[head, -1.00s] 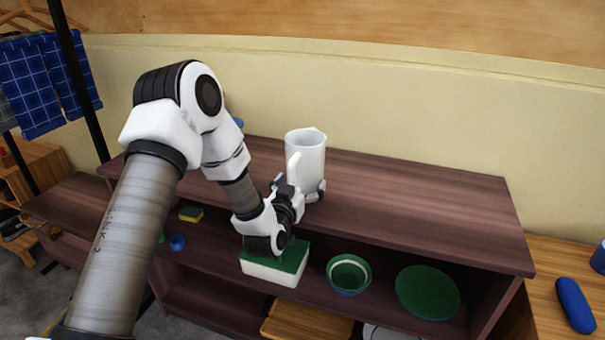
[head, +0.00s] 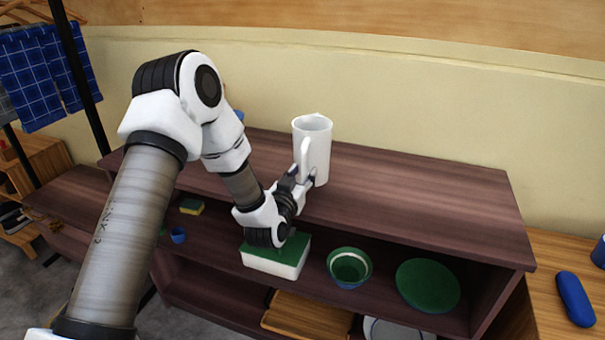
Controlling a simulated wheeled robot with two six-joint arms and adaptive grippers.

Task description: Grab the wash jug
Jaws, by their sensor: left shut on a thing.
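The white wash jug (head: 318,143) is upright at the top of the dark wooden shelf unit, with its handle facing me. My left gripper (head: 303,174) is shut on the lower part of the jug's handle, in front of the jug's body. The fingers hide the lowest part of the handle. I cannot tell whether the jug's base touches the shelf top or is slightly above it. My right gripper is not in view.
The shelf top (head: 420,197) is clear to the jug's right. A blue case (head: 574,299) lies on the right table. A dark rack post stands left.

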